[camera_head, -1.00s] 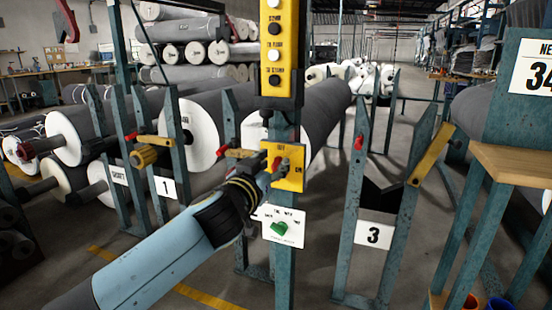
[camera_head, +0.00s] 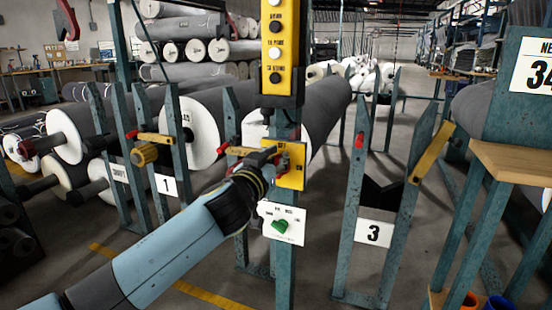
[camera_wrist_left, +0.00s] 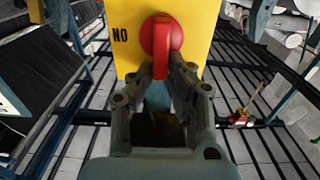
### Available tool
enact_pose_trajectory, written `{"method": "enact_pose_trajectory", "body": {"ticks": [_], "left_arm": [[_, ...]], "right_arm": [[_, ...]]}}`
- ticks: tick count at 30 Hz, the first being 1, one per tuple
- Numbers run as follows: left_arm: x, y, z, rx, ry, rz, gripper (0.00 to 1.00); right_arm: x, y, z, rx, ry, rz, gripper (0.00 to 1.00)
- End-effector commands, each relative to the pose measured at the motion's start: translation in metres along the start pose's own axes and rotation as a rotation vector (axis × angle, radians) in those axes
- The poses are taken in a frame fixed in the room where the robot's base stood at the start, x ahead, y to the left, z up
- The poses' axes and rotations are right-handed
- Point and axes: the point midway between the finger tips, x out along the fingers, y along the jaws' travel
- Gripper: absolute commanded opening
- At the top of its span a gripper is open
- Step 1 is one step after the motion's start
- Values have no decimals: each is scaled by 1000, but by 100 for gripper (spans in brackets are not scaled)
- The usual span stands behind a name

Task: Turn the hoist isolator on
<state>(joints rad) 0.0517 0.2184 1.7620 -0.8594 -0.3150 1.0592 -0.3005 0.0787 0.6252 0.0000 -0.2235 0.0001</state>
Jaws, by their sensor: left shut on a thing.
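The isolator is a yellow plate (camera_head: 297,167) on the teal post, with a red knob and handle (camera_wrist_left: 161,38) on its face. In the left wrist view, the handle stands vertical and the lettering reads upside down, with "ON" at the left of the knob. My left gripper (camera_head: 272,156) is at the plate, and its fingers (camera_wrist_left: 166,78) are shut on the lower part of the handle. In the head view the gripper hides most of the knob and part of the plate. My right gripper is not in view.
A yellow button box (camera_head: 279,40) hangs above the plate on the same post. Teal stands, a "3" sign (camera_head: 374,233) and large grey rolls (camera_head: 325,105) surround the post.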

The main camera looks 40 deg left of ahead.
Motion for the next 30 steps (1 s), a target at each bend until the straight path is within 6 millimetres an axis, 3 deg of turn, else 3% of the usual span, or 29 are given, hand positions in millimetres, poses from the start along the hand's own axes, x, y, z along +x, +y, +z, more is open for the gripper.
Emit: {"method": "enact_pose_trajectory", "body": {"ticks": [14,30], "left_arm": [[1,5,-1,144,3,0,0],[1,20,4,639,6,-1,0]], "right_arm": [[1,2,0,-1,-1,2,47],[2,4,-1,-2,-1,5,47]]}}
